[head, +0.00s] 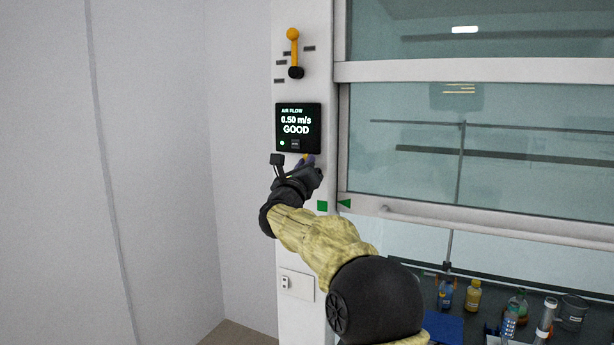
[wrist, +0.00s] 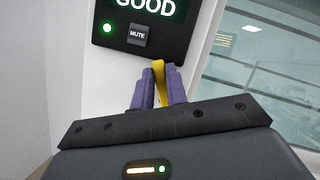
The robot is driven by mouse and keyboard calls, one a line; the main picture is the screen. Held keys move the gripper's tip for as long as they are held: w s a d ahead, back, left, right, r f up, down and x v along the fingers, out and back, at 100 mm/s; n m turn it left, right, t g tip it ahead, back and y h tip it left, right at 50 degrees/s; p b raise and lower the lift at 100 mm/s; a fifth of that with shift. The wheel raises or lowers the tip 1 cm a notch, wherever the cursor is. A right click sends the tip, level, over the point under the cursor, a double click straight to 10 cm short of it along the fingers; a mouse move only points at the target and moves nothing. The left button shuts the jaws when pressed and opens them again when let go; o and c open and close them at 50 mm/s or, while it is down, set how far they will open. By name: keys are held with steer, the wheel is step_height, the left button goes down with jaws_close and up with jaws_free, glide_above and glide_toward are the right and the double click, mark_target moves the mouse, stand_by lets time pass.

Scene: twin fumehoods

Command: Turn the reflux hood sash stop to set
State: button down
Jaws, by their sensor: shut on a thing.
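My gripper (head: 308,161) reaches up to the white hood post just below the air flow monitor. In the wrist view, the purple fingers of my gripper (wrist: 157,92) are closed on a narrow yellow lever (wrist: 159,78), one finger on each side. The lever stands roughly upright and leans slightly. The fingers and wrist hide its lower end and most of its mount. In the head view only a speck of yellow shows at the fingertips. I cannot read any set marking beside it.
The air flow monitor (head: 298,128) reads 0.50 m/s GOOD, close above my gripper. An orange-yellow handle (head: 293,48) with small labels is higher on the post. Bottles (head: 473,296) stand inside.

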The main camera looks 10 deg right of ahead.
steer(key=shift+w+a+f+n+g+y+p, duration=0.15)
steer(key=shift+a+f+n+g+y+p, duration=0.2)
steer(key=shift+n+y+p, duration=1.45)
steer(key=shift+w+a+f+n+g+y+p, duration=0.15)
steer(key=shift+f+n+g+p, duration=0.5)
steer(key=shift+n, duration=2.5)
steer(key=shift+w+a+f+n+g+y+p, duration=0.25)
steer(key=shift+n+y+p, duration=0.6)
steer(key=shift+n+p, duration=1.15)
steer(key=shift+f+n+b, duration=0.15)
steer(key=shift+n+b, duration=0.35)
steer(key=shift+n, duration=0.05)
steer(key=c, duration=1.4)
jaws_free()
steer(key=shift+s, duration=0.2)
steer(key=b+v, duration=0.6)
steer(key=v, duration=1.1)
steer(key=shift+f+b, duration=0.2)
steer(key=shift+b, duration=0.15)
